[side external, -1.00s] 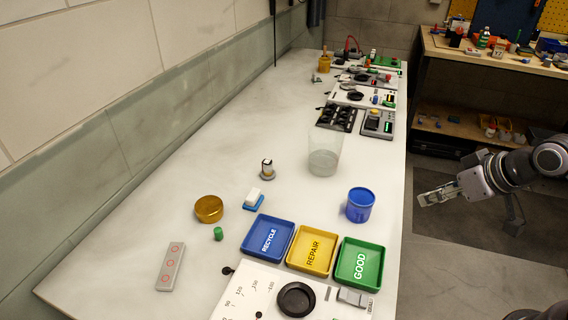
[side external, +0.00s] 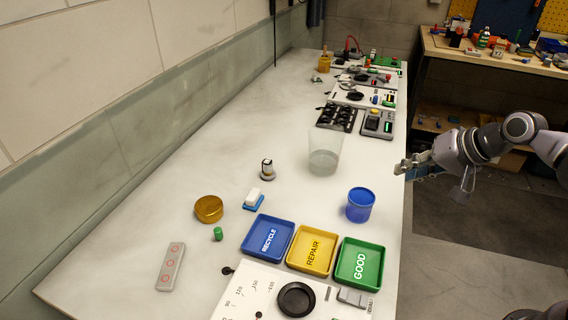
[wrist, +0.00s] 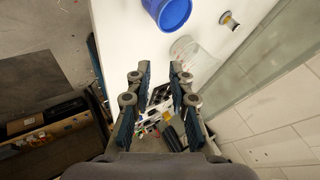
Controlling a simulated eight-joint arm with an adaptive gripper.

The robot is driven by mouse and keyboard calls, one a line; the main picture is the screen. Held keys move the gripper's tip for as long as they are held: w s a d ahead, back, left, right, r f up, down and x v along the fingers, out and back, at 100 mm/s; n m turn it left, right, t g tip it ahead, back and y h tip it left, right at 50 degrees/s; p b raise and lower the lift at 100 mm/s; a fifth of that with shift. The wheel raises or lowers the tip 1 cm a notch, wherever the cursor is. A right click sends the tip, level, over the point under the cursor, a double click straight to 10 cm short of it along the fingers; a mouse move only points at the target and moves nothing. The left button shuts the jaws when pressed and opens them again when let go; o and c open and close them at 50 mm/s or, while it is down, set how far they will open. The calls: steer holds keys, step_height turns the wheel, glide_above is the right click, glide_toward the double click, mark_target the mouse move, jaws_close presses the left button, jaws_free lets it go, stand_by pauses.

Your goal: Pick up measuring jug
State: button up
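A clear, see-through container (side external: 323,160), which looks like the measuring jug, stands upright near the middle of the white bench. It also shows in the wrist view (wrist: 187,47), ahead of the fingers and a little to the right. My gripper (side external: 401,170) is at the bench's right edge in the side view, to the right of the jug and apart from it. In the wrist view the two fingers of my gripper (wrist: 160,75) are spread with an empty gap between them. I cannot make out a handle on the jug.
A blue cup (side external: 360,205) stands nearer the camera than the jug. Blue, yellow and green trays (side external: 312,252) lie in front of it. A small cylindrical item (side external: 267,170) stands left of the jug. Black switch panels (side external: 337,118) lie behind it.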

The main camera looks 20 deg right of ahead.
steer(key=w+d+m+t+y, duration=0.2)
steer(key=w+m, duration=1)
steer(key=m+t+y, duration=0.2)
steer(key=m+t, duration=0.1)
steer(key=m, duration=0.9)
glide_toward(340, 132)
steer(key=w+d+f, duration=0.2)
steer(key=w+d, duration=0.1)
steer(key=x, duration=1.1)
steer(key=shift+s+d+f, duration=0.1)
steer(key=shift+f, duration=0.25)
jaws_close()
